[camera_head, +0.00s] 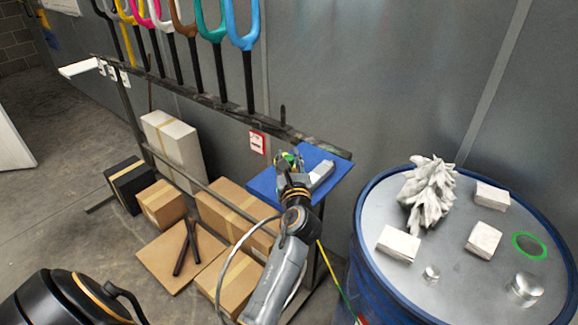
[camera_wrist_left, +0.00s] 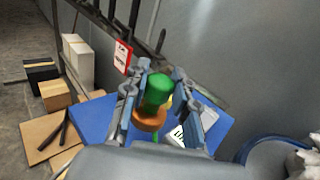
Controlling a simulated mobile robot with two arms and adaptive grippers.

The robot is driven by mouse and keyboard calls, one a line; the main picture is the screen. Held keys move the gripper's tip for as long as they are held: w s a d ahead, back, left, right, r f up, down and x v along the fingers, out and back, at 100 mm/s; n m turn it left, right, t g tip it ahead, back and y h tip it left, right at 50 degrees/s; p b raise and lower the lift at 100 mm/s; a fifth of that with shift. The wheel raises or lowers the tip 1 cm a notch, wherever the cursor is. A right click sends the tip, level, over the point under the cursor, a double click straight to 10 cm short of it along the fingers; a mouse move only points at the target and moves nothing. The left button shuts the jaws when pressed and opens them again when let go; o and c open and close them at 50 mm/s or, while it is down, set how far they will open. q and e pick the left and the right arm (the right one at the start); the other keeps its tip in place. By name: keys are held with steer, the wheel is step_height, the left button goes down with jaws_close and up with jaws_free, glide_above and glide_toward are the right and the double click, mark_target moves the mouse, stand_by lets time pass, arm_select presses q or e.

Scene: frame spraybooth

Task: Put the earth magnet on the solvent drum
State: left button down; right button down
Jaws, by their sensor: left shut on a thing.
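My left gripper (camera_head: 289,166) is over the small blue shelf. It also shows in the left wrist view (camera_wrist_left: 158,92), with its fingers on either side of a green and orange object (camera_wrist_left: 156,94). It is shut on this object, which has a green rounded top and an orange-brown lower part. I cannot tell for certain that it is the earth magnet. The blue solvent drum (camera_head: 366,262) with its grey top stands at the right, apart from the gripper. My right gripper is not in view.
On the drum top are crumpled white material (camera_head: 428,190), several pale blocks, metal caps and a green ring (camera_head: 529,245). A grey-white item (camera_head: 321,174) lies on the blue shelf (camera_head: 263,187). A rack with coloured handles stands behind. Boxes (camera_head: 172,148) stand below.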

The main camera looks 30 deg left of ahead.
arm_select(q)
steer(key=s+d+r, duration=0.6)
steer(key=s+r, duration=0.2)
steer(key=s, duration=0.3)
steer(key=shift+s+r+b, duration=0.2)
steer(key=shift+r+b, duration=0.1)
steer(key=shift+r, duration=0.05)
steer(key=shift+d+f, duration=0.1)
